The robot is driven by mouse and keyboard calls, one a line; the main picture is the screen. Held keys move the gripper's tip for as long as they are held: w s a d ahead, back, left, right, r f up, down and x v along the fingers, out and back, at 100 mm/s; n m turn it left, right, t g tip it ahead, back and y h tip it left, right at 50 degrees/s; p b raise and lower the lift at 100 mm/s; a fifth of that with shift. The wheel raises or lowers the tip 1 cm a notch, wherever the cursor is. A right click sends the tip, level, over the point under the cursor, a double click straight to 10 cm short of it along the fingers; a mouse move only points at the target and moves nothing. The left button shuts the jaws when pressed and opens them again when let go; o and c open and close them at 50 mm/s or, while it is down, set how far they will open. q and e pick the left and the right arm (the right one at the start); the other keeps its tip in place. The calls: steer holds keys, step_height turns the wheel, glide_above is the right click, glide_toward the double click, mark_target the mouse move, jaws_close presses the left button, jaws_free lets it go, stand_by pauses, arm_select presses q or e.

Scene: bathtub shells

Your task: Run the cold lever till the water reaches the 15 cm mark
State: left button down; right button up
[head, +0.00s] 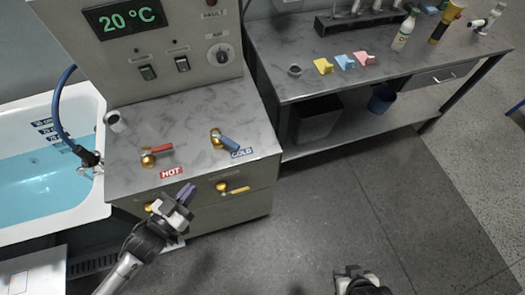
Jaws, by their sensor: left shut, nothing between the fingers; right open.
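The blue cold lever (229,143) sits on a brass valve on the marbled counter, its handle slanting to the lower right above the COLD label (241,153). The red hot lever (158,148) is to its left. The tub (92,212) at the left holds blue water (38,185). Dark depth marks (47,130) on its wall show above the water; their figures are too small to read surely. My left gripper (187,193) is shut and empty, in front of the counter below the levers and apart from them. My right gripper (360,272) is open at the bottom edge, partly cut off.
A display (124,17) reads 20 °C above switches and a knob (220,54). A blue hose (60,105) runs to a dark fitting at the tub's rim. Two brass valves (234,188) are on the cabinet front. A side bench (320,82) stands right; the floor before it is clear.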

mark_target(234, 143)
arm_select(q)
steer(key=shift+m+h, duration=0.3)
steer(key=shift+h, duration=0.2)
steer(key=x, duration=0.7)
steer(key=b+x, duration=0.1)
steer(key=x, duration=0.6)
steer(key=shift+w+d+r, duration=0.2)
steer(key=shift+d+r, duration=0.05)
steer(key=shift+d, duration=0.1)
arm_select(e)
steer(key=shift+s+f, duration=0.55)
steer(key=shift+f, duration=0.15)
